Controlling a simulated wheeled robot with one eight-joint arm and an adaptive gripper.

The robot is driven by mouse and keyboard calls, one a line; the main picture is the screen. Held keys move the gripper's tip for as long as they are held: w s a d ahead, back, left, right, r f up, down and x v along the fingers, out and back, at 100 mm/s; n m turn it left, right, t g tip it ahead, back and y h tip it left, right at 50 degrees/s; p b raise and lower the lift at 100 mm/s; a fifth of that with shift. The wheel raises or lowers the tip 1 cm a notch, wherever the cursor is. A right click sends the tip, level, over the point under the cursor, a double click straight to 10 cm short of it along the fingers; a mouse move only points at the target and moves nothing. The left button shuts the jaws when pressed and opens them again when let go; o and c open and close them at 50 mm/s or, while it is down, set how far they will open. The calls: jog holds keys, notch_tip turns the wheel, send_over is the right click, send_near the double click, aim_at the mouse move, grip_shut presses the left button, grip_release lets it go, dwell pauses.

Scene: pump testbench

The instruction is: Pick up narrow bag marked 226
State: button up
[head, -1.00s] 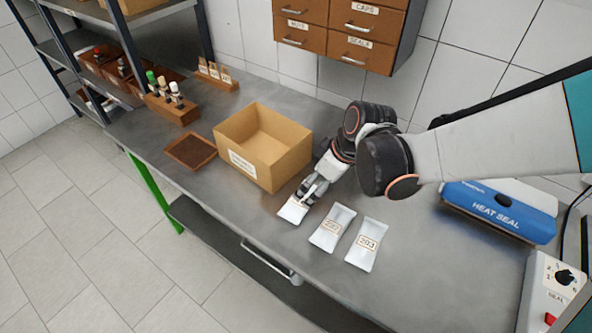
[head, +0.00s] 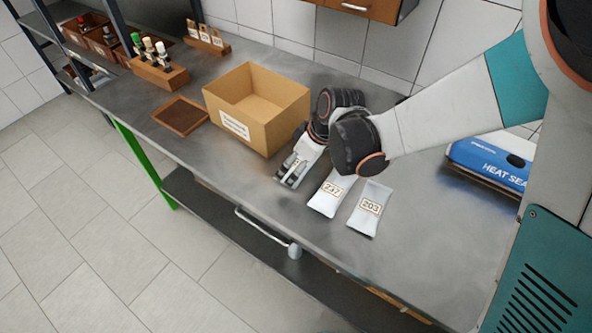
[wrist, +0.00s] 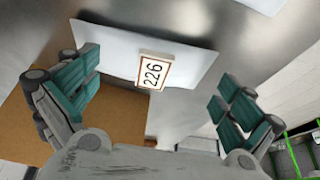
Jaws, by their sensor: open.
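The narrow white bag marked 226 (wrist: 190,65) shows in the wrist view, with its number label between my gripper's fingers. In the head view I cannot make it out; my gripper covers that spot. My gripper (wrist: 152,80) is open, with one teal-padded finger to each side of the label. I cannot tell whether the fingers touch the bag. In the head view my gripper (head: 288,178) points down at the bench, left of the white bag marked 237 (head: 329,193). The bag marked 203 (head: 370,208) lies further right.
An open cardboard box (head: 243,130) stands behind and left of my gripper. A shallow brown tray (head: 181,115) and a wooden bottle rack (head: 160,72) are further left. A blue heat sealer (head: 487,165) is at the right. The bench's front edge (head: 240,208) is close.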

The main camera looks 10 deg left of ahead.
jog(key=shift+a+f, duration=0.15)
jog(key=shift+f, duration=0.35)
jog(key=shift+r, duration=0.1)
jog(key=c, duration=1.3)
